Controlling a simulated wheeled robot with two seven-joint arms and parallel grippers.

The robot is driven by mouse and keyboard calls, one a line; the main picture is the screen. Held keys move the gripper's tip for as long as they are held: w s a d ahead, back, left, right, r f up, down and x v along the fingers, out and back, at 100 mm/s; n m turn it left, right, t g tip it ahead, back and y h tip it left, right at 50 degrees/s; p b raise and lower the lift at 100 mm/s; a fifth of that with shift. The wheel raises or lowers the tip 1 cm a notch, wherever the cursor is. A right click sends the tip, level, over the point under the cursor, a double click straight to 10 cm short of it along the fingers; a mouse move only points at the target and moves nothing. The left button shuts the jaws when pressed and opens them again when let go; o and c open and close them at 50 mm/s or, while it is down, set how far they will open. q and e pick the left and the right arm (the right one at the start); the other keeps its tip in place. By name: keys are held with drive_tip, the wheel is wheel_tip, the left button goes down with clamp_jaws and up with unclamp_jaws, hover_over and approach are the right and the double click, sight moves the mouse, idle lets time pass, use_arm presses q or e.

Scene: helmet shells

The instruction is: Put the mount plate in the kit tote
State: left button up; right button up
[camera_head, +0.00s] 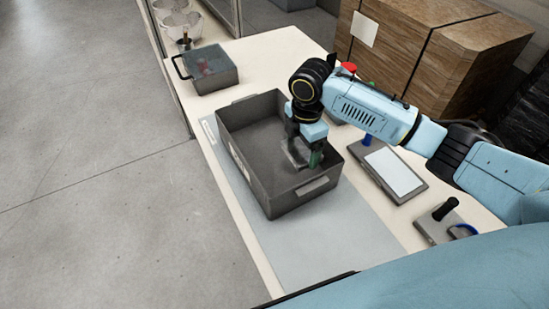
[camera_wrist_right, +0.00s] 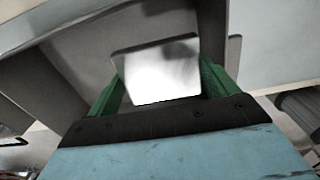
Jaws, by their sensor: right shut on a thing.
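The kit tote (camera_head: 262,190) is an open dark grey bin on the table in the head view. My right gripper (camera_head: 302,158) reaches down inside it, toward its right side. The mount plate (camera_head: 294,153) is a small grey metal plate between the gripper's green fingers. In the right wrist view the plate (camera_wrist_right: 160,70) looks bright and shiny, and the fingers of my right gripper (camera_wrist_right: 157,88) are shut on it. The tote's wall (camera_wrist_right: 235,50) shows around it. I cannot tell whether the plate touches the tote floor. My left gripper is not in view.
A lidded grey box (camera_head: 208,68) with a handle stands at the table's far end. A grey tray with a white panel (camera_head: 394,170) lies right of the tote. A grey block with a black handle (camera_head: 446,210) is nearer. Large brown crates (camera_head: 420,50) stand behind.

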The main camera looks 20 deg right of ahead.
sight(299, 177)
drive_tip(key=shift+f, duration=0.15)
drive_tip(key=shift+n, duration=0.3)
wheel_tip(299, 177, down, 10)
drive_tip(key=shift+d+b, duration=0.1)
drive_tip(key=shift+b, duration=0.6)
drive_tip(key=shift+f, duration=0.15)
drive_tip(key=o, duration=1.2)
wheel_tip(299, 177, up, 12)
drive_tip(key=shift+r+p, duration=0.15)
drive_tip(key=shift+p, duration=0.7)
